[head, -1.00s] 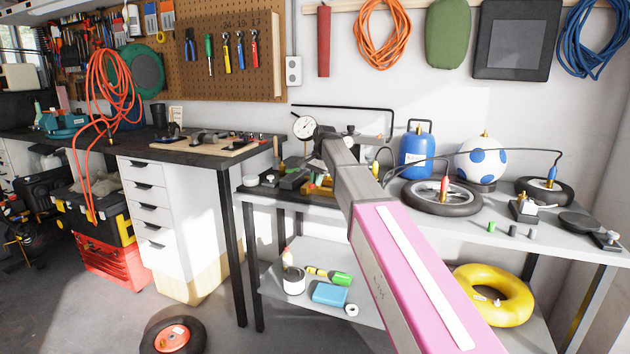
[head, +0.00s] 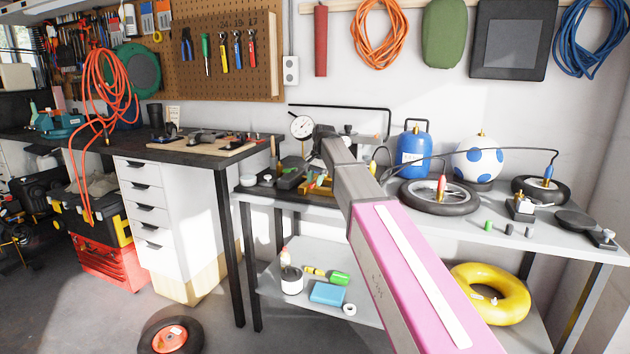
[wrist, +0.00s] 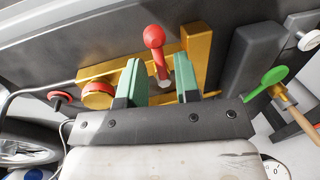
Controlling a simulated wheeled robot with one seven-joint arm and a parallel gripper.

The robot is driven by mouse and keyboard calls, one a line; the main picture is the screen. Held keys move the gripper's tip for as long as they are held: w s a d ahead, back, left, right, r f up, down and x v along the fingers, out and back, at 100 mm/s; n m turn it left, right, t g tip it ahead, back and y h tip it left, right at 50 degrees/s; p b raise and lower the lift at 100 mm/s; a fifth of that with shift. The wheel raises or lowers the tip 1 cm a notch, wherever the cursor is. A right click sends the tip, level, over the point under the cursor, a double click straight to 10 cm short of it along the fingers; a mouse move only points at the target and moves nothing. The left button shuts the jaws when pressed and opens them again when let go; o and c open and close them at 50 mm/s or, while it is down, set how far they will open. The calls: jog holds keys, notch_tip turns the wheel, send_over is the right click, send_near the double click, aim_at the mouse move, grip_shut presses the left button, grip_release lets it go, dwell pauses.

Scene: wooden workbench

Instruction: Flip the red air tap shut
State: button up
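The red ball sticks out beyond the fingertips. I cannot tell whether either finger touches the stem. In the head view, my arm hides the gripper and the tap; only part of the yellow bracket (head: 318,187) shows on the bench.
A smaller red handle (wrist: 60,97) lies left in the wrist view, a green lever (wrist: 273,76) right. The grey bench (head: 470,225) also carries a dial gauge (head: 302,126), blue tank (head: 412,152), wheel (head: 440,197) and spotted ball (head: 480,160). A hose runs above the bench.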

dwell(0.3)
notch_tip(320, 180, up, 11)
jog(key=d, duration=0.2)
jog(key=shift+s+f, duration=0.2)
jog(key=shift+s, duration=0.15)
jog(key=shift+s, duration=0.15)
